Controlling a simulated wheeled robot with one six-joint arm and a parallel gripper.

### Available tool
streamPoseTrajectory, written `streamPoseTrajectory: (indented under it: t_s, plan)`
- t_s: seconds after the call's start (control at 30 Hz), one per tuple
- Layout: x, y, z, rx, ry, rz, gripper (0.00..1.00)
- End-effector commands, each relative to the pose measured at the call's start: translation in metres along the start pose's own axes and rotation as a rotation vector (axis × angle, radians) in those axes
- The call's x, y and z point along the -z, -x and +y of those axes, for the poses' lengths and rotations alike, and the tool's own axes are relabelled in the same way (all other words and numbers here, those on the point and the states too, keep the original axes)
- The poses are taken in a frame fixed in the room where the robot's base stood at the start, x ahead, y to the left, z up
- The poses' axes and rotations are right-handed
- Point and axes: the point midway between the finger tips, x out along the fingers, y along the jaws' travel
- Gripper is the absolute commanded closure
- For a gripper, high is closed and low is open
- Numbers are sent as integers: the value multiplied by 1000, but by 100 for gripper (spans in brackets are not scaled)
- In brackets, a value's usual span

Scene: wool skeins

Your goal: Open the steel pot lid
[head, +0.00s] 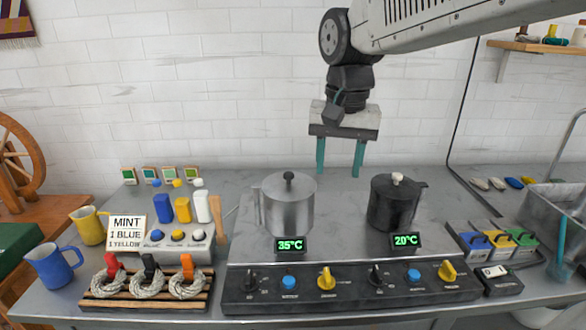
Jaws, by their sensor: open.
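The steel pot (286,212) stands on the counter left of centre, upright, with a side handle on its left. Its lid (290,184) lies on the pot's top, with a round black knob in the middle. My gripper (340,172) hangs above the counter, to the right of the steel pot and left of the dark pot. Its two teal fingers point down, apart and empty. It touches neither pot as far as I can tell.
A dark pot (391,206) with a pale knob stands right of the steel pot. In front are a 35°C display (290,245), a 20°C display (405,240) and a black knob panel (345,286). Wool skeins (148,283) on a wooden rack and coloured bottles stand left. A sink (552,212) is right.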

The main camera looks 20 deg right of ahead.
Motion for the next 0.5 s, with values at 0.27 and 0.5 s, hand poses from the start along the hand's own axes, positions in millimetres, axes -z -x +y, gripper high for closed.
streamPoseTrajectory:
  t_s: [0.27,0.5]
  plan:
    - [117,-25,-80,-29,-376,-35,52]
    - [166,-51,-115,-44,-561,-44,52]
